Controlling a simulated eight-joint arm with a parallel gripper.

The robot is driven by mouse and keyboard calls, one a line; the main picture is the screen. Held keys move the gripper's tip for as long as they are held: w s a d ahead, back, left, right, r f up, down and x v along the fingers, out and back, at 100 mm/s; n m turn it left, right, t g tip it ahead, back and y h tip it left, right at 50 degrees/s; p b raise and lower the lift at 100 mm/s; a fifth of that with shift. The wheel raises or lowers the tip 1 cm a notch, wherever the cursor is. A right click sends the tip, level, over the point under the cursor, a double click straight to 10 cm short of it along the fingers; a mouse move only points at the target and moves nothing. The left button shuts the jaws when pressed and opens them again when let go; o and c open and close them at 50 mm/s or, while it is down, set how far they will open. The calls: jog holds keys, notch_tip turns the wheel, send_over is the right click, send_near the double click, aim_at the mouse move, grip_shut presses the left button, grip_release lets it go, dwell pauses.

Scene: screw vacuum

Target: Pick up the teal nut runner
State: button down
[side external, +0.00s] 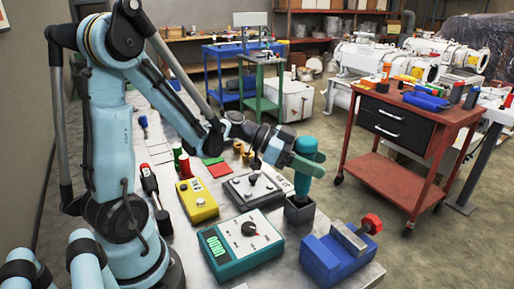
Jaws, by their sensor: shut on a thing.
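The teal nut runner (306,149) stands upright near the right edge of the grey bench, with its lower end at a dark grey square holder (299,210). My gripper (304,164) reaches it from the left and is shut on its body. The fingers cover part of the tool's middle. I cannot tell whether the tool's lower end is still inside the holder or just above it.
A teal meter box (242,246), a grey control box (257,188) and a yellow box (197,201) lie on the bench nearby. A blue vise (335,257) with a red knob sits at the front right. A red cart (420,135) stands beyond the bench.

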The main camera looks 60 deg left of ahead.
aim_at(315, 140)
jog(key=shift+r, duration=3)
jog(key=s+a+n+t+y, duration=0.1)
jog(key=a+n+t+y, duration=0.2)
jog(key=a, duration=0.8)
jog(key=shift+s+n+y, duration=0.3)
jog(key=shift+n+y, duration=0.5)
